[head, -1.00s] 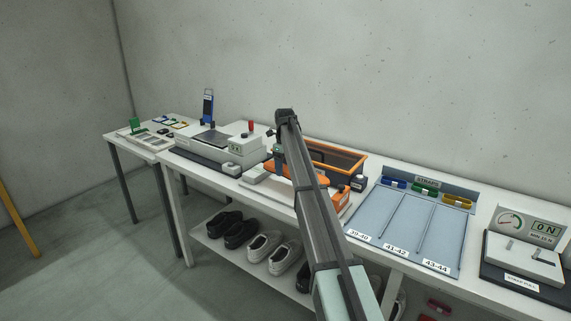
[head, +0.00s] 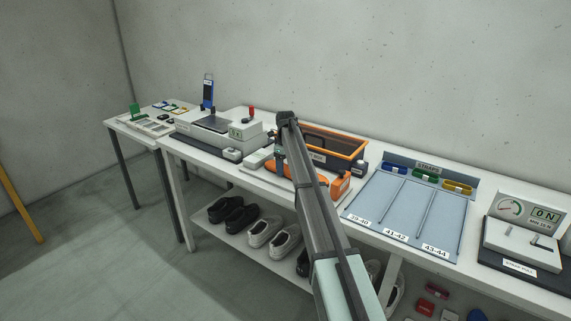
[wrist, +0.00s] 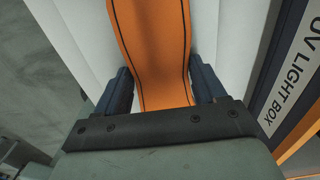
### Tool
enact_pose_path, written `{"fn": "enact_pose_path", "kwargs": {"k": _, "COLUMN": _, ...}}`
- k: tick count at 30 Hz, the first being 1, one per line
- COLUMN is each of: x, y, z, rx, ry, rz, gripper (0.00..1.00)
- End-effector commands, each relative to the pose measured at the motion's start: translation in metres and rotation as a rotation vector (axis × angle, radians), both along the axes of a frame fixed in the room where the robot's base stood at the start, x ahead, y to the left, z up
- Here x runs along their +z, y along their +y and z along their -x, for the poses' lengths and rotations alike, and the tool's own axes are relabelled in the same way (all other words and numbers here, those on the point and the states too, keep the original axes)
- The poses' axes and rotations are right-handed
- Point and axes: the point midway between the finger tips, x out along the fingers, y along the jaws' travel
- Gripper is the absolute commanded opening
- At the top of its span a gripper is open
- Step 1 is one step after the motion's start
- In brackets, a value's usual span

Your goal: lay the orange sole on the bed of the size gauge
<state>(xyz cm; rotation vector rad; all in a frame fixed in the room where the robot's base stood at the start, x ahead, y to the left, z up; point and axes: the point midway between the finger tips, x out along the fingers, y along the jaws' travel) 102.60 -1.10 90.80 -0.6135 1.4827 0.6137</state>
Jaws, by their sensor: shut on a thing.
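The orange sole (wrist: 150,45) fills the upper middle of the wrist view, with dark lines along its edges. My gripper (wrist: 166,88) is shut on it, with one dark finger at each side edge. White surfaces lie either side of the sole; I cannot tell whether it touches them. In the head view, orange (head: 284,171) shows left of my arm, in front of the orange-rimmed light box.
The UV light box (head: 352,148) stands close behind my arm, and on the right in the wrist view (wrist: 285,95). A grey strap tray (head: 404,212) lies to the right. A pale machine (head: 183,131) stands left. Shoes (head: 262,231) are on the lower shelf.

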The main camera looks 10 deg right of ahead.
Motion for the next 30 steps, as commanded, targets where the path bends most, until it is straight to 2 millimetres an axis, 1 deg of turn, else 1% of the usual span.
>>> {"fn": "enact_pose_path", "kwargs": {"k": 7, "x": 0.0, "y": 0.0, "z": 0.0, "rx": 0.0, "ry": 0.0, "rz": 0.0, "gripper": 0.31}}
{"fn": "enact_pose_path", "kwargs": {"k": 8, "x": 0.0, "y": 0.0, "z": 0.0, "rx": 0.0, "ry": 0.0, "rz": 0.0, "gripper": 0.73}}
{"fn": "enact_pose_path", "kwargs": {"k": 16, "x": 0.0, "y": 0.0, "z": 0.0, "rx": 0.0, "ry": 0.0, "rz": 0.0, "gripper": 0.99}}
{"fn": "enact_pose_path", "kwargs": {"k": 25, "x": 0.001, "y": 0.0, "z": 0.0, "rx": 0.0, "ry": 0.0, "rz": 0.0, "gripper": 1.0}}
{"fn": "enact_pose_path", "kwargs": {"k": 28, "x": 0.008, "y": 0.0, "z": 0.0, "rx": 0.0, "ry": -0.001, "rz": 0.0, "gripper": 1.0}}
{"fn": "enact_pose_path", "kwargs": {"k": 30, "x": 0.017, "y": 0.0, "z": -0.001, "rx": 0.0, "ry": -0.001, "rz": 0.0, "gripper": 1.0}}
